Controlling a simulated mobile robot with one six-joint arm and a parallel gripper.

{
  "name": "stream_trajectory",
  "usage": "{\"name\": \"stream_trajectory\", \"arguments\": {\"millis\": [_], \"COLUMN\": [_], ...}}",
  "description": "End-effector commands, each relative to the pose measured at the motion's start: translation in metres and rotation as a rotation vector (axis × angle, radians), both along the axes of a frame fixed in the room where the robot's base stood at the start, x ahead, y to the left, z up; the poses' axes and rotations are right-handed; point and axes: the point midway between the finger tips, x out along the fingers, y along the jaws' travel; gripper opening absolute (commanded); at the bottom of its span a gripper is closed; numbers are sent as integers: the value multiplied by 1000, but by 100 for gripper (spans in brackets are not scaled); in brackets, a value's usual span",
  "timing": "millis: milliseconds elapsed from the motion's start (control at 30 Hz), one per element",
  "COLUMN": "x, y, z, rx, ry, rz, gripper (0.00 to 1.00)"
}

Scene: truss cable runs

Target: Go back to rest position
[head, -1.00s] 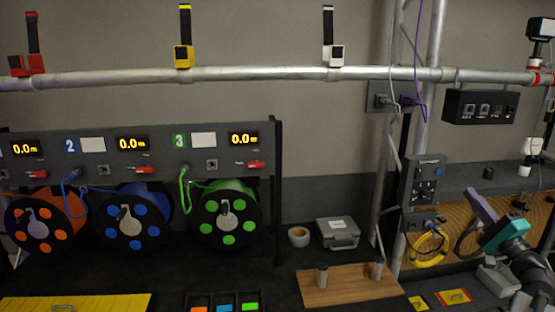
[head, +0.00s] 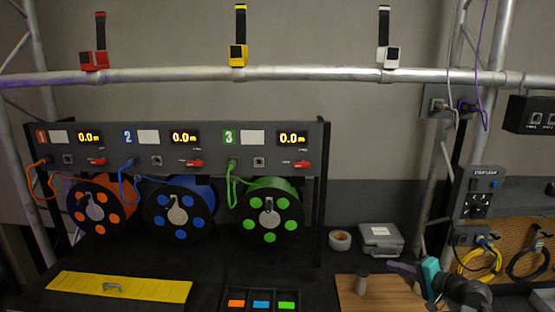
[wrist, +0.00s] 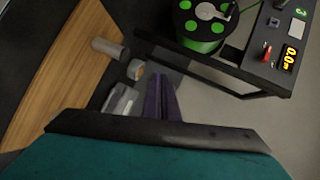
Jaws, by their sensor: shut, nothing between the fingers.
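My gripper (head: 402,269) shows at the lower right of the head view, with purple fingers and a teal body, beside the wooden board. In the wrist view its purple fingers (wrist: 160,98) are together with nothing between them. The green cable reel (wrist: 203,20) shows at the top of the wrist view, apart from the fingers. A metal post (wrist: 107,47) on the wooden board (wrist: 62,65) stands to the left of the fingers there.
The reel rack (head: 180,148) holds orange, blue and green reels. A tape roll (head: 340,240) and grey case (head: 381,239) lie on the bench. A yellow panel (head: 120,287) and a tray of coloured tiles (head: 261,304) are in front. A truss pipe (head: 310,75) crosses above.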

Motion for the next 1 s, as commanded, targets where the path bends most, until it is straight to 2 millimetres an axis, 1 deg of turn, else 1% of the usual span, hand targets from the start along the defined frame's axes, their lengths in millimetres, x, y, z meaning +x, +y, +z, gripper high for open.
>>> {"name": "stream_trajectory", "arguments": {"millis": [33,200,367,500,700,900,1000], "x": [0,-6,-20,-37,-67,-99,-113], "y": [21,74,119,151,189,214,222], "z": [-18,-72,-119,-157,-204,-243,-257], "rx": [-27,-133,-243,-347,-511,-690,-775], "ry": [41,171,285,378,500,605,646], "rz": [38,148,255,347,476,599,652], "gripper": [0,0,0,0,0,0,0]}}
